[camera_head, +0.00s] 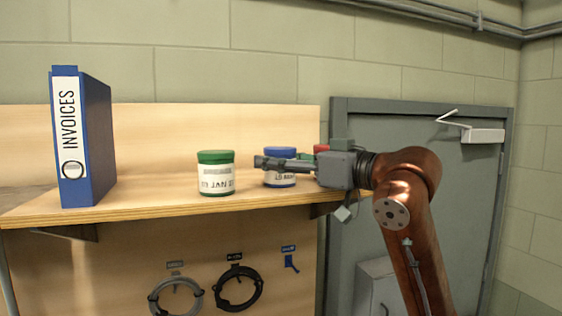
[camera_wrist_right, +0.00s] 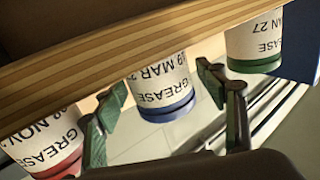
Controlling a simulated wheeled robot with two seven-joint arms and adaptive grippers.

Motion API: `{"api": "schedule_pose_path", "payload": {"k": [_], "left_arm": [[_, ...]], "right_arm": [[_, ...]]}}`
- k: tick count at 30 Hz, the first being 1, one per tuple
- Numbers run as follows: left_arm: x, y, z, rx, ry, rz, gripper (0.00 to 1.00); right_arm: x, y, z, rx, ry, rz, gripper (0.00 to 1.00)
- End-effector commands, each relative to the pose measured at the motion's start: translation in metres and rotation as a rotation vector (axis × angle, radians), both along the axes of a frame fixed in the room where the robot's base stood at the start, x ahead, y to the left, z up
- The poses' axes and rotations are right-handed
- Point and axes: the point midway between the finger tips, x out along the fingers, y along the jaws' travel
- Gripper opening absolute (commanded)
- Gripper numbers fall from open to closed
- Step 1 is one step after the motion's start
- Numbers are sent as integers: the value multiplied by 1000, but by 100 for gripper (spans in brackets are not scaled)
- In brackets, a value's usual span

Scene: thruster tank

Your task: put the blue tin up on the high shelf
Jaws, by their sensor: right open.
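The blue tin (camera_head: 279,180), white with a blue lid, stands upright on the wooden shelf (camera_head: 150,201), between a green-lidded tin and a red-lidded one. My right gripper (camera_head: 284,162) is at the tin's upper part and covers some of it. In the right wrist view, which is upside down, the blue tin (camera_wrist_right: 160,85) shows between the two spread fingers of the right gripper (camera_wrist_right: 163,92). The gripper is open, and I cannot tell whether a finger touches the tin. The shelf edge (camera_wrist_right: 120,50) hides the tin's base there. My left gripper is out of view.
A green-lidded tin (camera_head: 216,175) stands left of the blue one. A red-lidded tin (camera_wrist_right: 50,145) is close on the other side, mostly hidden in the head view (camera_head: 321,148). A blue binder (camera_head: 97,140) stands at the shelf's left. Bare shelf lies between binder and green tin.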

Motion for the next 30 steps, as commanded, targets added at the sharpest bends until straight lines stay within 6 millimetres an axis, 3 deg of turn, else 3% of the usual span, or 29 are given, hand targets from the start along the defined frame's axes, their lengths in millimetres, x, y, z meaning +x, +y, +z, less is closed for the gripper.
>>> {"api": "schedule_pose_path", "payload": {"k": [5,18,30], "left_arm": [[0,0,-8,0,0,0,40],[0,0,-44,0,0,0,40],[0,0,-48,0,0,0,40]], "right_arm": [[-9,-12,1,1,-3,-2,65],[-65,-77,0,1,-3,-2,65],[-78,-92,2,1,-1,0,65]]}}
